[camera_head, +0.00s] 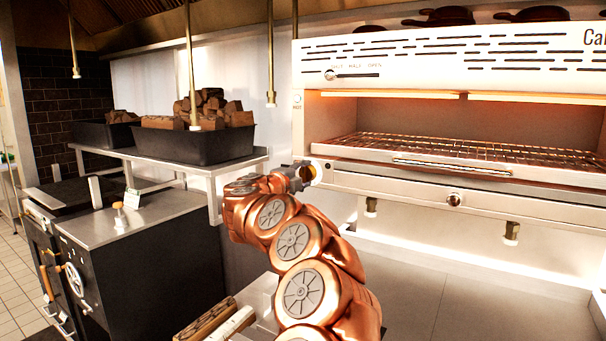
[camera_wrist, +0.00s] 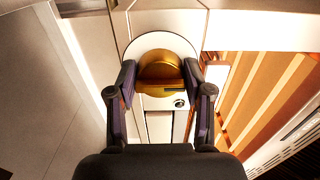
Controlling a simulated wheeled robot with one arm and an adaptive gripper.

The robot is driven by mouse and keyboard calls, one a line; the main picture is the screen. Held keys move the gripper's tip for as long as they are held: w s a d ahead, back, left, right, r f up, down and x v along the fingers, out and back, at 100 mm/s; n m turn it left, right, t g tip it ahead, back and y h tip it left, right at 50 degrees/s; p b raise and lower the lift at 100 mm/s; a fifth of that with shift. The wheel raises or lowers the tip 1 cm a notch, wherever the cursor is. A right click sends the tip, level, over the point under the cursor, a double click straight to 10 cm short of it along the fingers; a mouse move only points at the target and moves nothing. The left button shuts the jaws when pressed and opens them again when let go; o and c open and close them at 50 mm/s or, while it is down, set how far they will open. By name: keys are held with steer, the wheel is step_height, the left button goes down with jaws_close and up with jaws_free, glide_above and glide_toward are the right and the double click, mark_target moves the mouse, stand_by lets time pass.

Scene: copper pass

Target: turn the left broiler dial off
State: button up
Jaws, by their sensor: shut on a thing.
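The broiler (camera_head: 440,190) stands at the right of the head view, with its heating elements glowing over a wire rack. The left broiler dial (camera_wrist: 160,68) is a round brass knob on a pale round plate in the wrist view. A dark mark crosses its lower part. My gripper (camera_wrist: 160,84) has one finger on each side of the dial and is shut on it. In the head view my gripper (camera_head: 303,174) is at the broiler's lower left front corner and mostly hides the dial.
Another dial (camera_head: 454,198) sits farther right on the broiler's lower front. Black bins of firewood (camera_head: 200,147) stand on a shelf at the left. A dark cabinet (camera_head: 140,255) with a steel top is below them. Brass tubes hang overhead.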

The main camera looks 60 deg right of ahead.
steer(key=o, duration=1.1)
steer(key=shift+o, duration=0.2)
steer(key=a, duration=1.2)
steer(key=shift+s, duration=0.25)
